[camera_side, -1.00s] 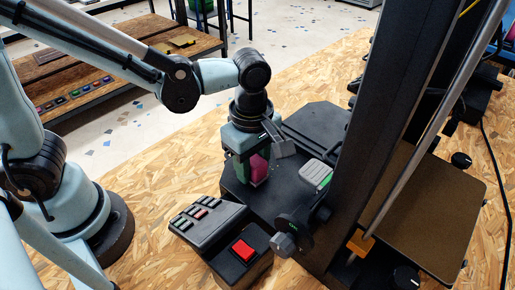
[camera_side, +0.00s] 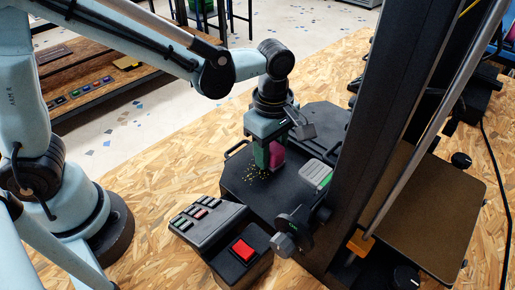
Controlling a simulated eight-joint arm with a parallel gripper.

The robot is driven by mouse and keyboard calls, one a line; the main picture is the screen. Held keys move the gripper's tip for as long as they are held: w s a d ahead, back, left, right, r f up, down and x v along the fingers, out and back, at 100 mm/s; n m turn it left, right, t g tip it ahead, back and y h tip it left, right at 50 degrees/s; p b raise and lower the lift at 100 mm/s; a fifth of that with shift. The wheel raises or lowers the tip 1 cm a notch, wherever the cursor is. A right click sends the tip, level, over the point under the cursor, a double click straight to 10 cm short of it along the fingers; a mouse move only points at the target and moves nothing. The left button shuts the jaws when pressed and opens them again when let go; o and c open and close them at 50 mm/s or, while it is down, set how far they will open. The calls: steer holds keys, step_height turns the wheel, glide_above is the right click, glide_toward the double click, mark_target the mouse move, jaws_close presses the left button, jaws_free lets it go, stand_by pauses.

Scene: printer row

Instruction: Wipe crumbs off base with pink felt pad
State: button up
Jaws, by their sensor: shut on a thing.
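My gripper (camera_side: 266,152) is over the black base (camera_side: 245,195), shut on the pink felt pad (camera_side: 277,154). The pad's lower edge is at or just above the base surface; I cannot tell if it touches. Small yellowish crumbs (camera_side: 258,173) lie on the base around and to the left of the pad's foot. Part of the pad is hidden by the green gripper fingers.
A grey-green block (camera_side: 316,174) sits on the base at right, close to the black upright (camera_side: 385,120). A keypad (camera_side: 207,222) and a red button box (camera_side: 242,252) stand in front.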

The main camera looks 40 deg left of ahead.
steer(key=shift+w, duration=0.5)
steer(key=shift+r, duration=4.3)
